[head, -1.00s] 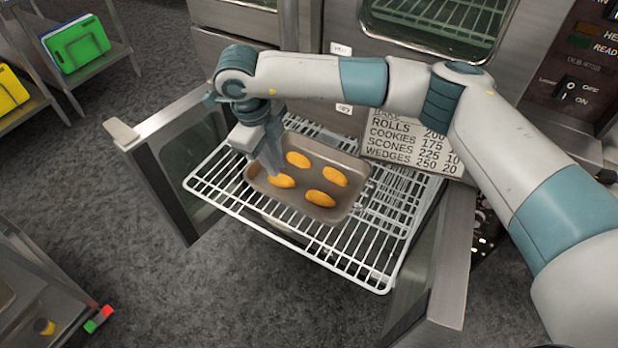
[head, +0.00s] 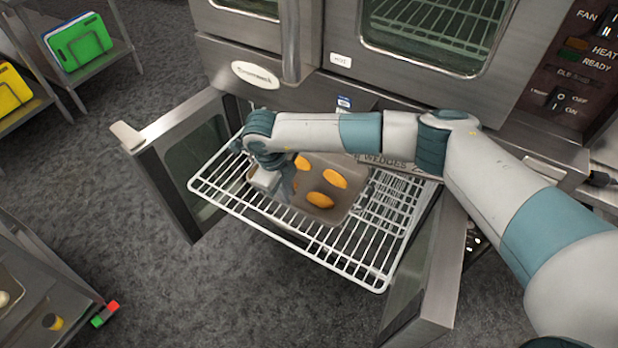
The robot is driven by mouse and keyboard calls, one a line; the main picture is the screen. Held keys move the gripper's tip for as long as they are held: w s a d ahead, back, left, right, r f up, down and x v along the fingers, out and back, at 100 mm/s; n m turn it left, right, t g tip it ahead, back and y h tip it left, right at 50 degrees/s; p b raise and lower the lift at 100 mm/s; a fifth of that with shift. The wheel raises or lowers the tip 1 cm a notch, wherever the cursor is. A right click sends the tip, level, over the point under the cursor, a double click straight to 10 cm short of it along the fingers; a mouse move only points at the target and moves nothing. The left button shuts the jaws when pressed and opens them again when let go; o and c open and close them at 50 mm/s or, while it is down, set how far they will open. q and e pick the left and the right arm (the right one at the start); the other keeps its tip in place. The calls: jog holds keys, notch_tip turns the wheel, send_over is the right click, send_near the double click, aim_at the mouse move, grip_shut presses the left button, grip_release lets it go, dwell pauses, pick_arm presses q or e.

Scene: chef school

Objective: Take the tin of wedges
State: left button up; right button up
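A grey-brown baking tin (head: 341,214) with orange wedges (head: 320,200) lies on a white wire oven rack (head: 372,262) pulled out between two open oven doors. My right gripper (head: 287,199) points down at the left part of the tin and covers one wedge and part of the left rim. Its fingertips are low, at or beside the tin; I cannot tell whether they touch it or how far apart they are. My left gripper is not in view.
Open oven doors stand left (head: 184,160) and right (head: 425,285) of the rack. A card reading WEDGES (head: 388,162) is partly hidden behind my arm. Shelves with green (head: 78,42) and yellow (head: 10,90) boards stand at the left. A steel unit (head: 40,290) is at lower left.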

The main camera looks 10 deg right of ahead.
jog(key=shift+f, duration=0.2)
jog(key=shift+d+f+p, duration=0.1)
jog(key=shift+f+p, duration=0.3)
jog(key=shift+p, duration=0.1)
jog(key=f, duration=0.1)
jog(key=f+p, duration=0.1)
jog(key=f, duration=0.1)
jog(key=shift+d, duration=0.25)
jog(key=shift+f+p, duration=0.35)
jog(key=shift+f, duration=0.3)
